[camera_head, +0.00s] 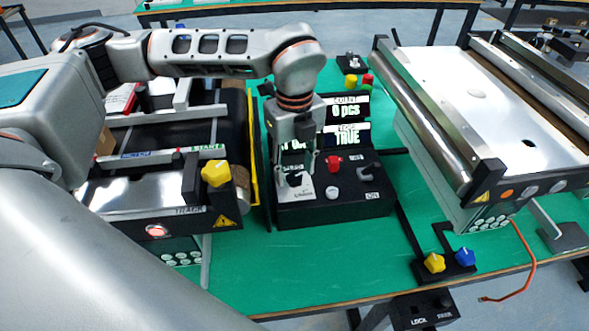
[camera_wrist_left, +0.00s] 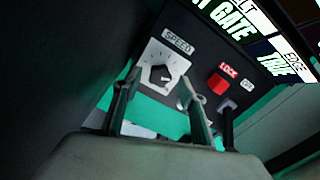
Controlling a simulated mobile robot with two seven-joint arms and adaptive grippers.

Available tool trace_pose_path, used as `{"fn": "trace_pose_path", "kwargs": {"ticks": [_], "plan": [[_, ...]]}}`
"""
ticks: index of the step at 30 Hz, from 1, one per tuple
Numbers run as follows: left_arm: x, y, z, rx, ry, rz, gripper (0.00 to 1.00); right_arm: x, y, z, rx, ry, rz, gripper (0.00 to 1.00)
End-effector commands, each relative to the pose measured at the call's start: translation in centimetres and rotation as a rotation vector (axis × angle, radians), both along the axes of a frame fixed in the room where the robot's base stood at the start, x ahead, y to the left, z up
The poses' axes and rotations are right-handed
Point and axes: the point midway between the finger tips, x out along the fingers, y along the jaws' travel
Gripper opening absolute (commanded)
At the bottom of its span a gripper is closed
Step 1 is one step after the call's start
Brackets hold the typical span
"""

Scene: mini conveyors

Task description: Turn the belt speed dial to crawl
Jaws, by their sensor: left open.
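The belt speed dial (camera_wrist_left: 160,74) is a black knob on a white square scale plate labelled SPEED, seen in the left wrist view. It sits on the black control box (camera_head: 345,207) in the middle of the table. My left gripper (camera_head: 297,180) points down over the left part of this box. In the left wrist view, its two fingers (camera_wrist_left: 160,86) are apart, with the dial showing between and just beyond their tips. I cannot tell whether they touch it. In the head view the gripper mostly hides the dial. The knob's pointer setting is too small to read.
The box also carries a red LOCK button (camera_head: 333,164) and a small switch (camera_head: 363,173). Displays (camera_head: 347,134) stand behind. Conveyors flank it, one left (camera_head: 140,190) and one right (camera_head: 490,100). Yellow (camera_head: 434,263) and blue (camera_head: 465,257) knobs sit at the front right.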

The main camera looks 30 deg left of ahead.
Motion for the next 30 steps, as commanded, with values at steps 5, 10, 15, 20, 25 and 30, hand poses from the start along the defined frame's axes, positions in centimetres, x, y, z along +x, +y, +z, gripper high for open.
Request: {"fn": "trace_pose_path", "kwargs": {"ticks": [5, 10, 15, 20, 25, 30], "plan": [[-0.04, -0.01, -1.03, 0.000, 0.001, 0.000, 0.42, 0.06, -0.01, 0.09, 0.000, -0.001, -0.001, 0.00], [-0.02, -0.01, -1.11, 0.000, 0.000, 0.000, 0.42, 0.22, 0.01, 0.28, 0.001, -0.006, 0.000, 0.00], [-0.01, -0.02, -1.09, 0.000, 0.000, 0.000, 0.18, 0.39, 0.04, 0.52, 0.002, -0.011, 0.000, 0.00], [-0.01, -0.02, -1.07, 0.000, 0.000, 0.000, 0.03, 0.41, 0.05, 0.56, 0.002, -0.011, 0.000, 0.00], [-0.01, -0.02, -1.06, 0.000, 0.000, -0.010, 0.03, 0.41, 0.10, 0.54, 0.003, -0.011, -0.001, 0.00], [-0.01, -0.01, -1.06, 0.000, 0.000, -0.058, 0.03, 0.37, 0.11, 0.44, 0.004, -0.010, -0.002, 0.00]]}}
